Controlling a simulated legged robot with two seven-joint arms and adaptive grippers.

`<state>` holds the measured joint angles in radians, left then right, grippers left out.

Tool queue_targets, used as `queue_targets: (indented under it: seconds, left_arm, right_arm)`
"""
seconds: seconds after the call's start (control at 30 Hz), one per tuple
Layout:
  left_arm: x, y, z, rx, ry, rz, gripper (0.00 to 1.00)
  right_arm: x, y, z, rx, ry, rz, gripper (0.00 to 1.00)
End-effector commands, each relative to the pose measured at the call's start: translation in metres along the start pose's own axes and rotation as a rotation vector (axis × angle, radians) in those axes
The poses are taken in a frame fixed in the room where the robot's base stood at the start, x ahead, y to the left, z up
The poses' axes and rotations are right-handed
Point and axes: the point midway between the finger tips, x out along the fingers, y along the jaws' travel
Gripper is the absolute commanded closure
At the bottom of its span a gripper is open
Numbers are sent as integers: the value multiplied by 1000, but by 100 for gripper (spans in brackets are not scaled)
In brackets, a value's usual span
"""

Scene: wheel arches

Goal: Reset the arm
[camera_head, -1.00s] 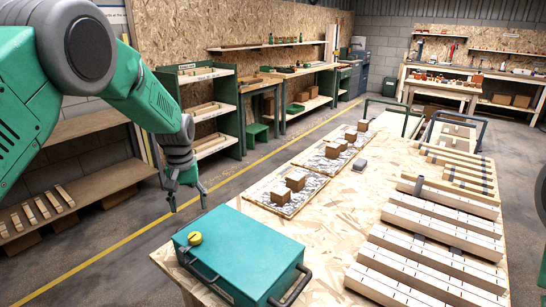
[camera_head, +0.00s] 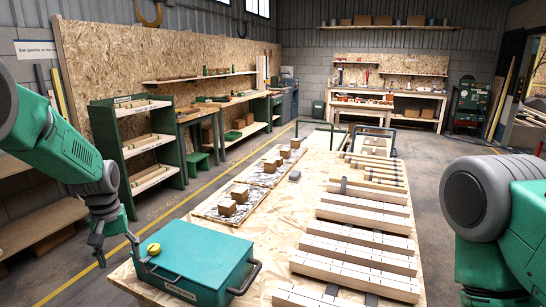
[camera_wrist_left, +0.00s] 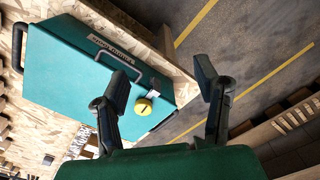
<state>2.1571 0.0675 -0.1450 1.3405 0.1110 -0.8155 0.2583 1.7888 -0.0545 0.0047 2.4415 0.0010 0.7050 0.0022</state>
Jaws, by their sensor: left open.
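My left gripper (camera_head: 118,250) hangs at the left in the head view, beside the left end of the teal case (camera_head: 205,262). Its two fingers are spread apart and empty, pointing down. In the left wrist view the open fingers of the left gripper (camera_wrist_left: 160,78) show in front of the case (camera_wrist_left: 75,75), with the yellow knob (camera_wrist_left: 143,106) seen between them. I cannot tell the exact gap between fingers and case. My right arm (camera_head: 485,205) enters at the right edge; its gripper is out of view.
The case stands on the near end of the chipboard-topped table (camera_head: 255,220). Slotted pale wooden bars (camera_head: 365,215) lie on its right side. Small brown blocks (camera_head: 227,207) sit on speckled boards. A green shelf rack (camera_head: 140,150) stands at the left. The aisle floor is open.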

Motion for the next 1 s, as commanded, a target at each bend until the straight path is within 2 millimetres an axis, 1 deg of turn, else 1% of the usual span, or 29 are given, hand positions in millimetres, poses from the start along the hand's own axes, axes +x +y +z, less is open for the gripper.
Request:
queue_targets:
  seconds: [0.03, 0.13, 0.27, 0.37, 0.47, 0.57, 0.6, 0.67, 0.7, 0.77, 0.8, 0.87, 0.9, 1.0]
  left_arm:
    - [12, 0, 4, 7, -2, -4, 44]
    - [33, -1, 11, 21, -2, -10, 44]
    - [63, -3, 26, 45, 3, -17, 44]
    - [89, -7, 42, 67, 9, -23, 44]
    - [121, -12, 63, 96, 14, -30, 44]
    - [159, -18, 90, 133, 16, -38, 44]
    - [177, -21, 105, 153, 18, -41, 44]
    - [207, -28, 132, 189, 18, -47, 44]
    - [228, -34, 155, 218, 17, -51, 44]
    - [256, -44, 191, 263, 19, -51, 44]
    - [273, -50, 216, 296, 23, -50, 44]
    - [292, -61, 255, 344, 26, -45, 44]
    - [302, -67, 279, 376, 28, -40, 44]
    - [314, -82, 333, 443, 33, -24, 44]
  right_arm:
    - [3, 0, 0, 0, 1, 0, 100]
    - [7, 0, 0, 0, 2, 0, 100]
    - [13, 0, 0, 0, 2, 0, 100]
    - [19, 0, 0, 0, 2, 0, 100]
    - [26, 0, 1, 0, 2, 0, 100]
    - [34, 0, 1, 0, 1, 0, 100]
    - [39, 0, 2, 0, 1, 0, 100]
    - [47, 0, 2, 0, 1, 0, 100]
    - [54, 0, 2, 0, 1, 0, 100]
    - [63, 0, 3, 0, 1, 0, 100]
    - [70, 0, 3, 0, 1, 0, 100]
    - [79, -1, 4, 0, 1, 0, 100]
    - [85, -1, 4, 0, 1, 0, 100]
    - [97, -1, 5, 0, 1, 0, 100]
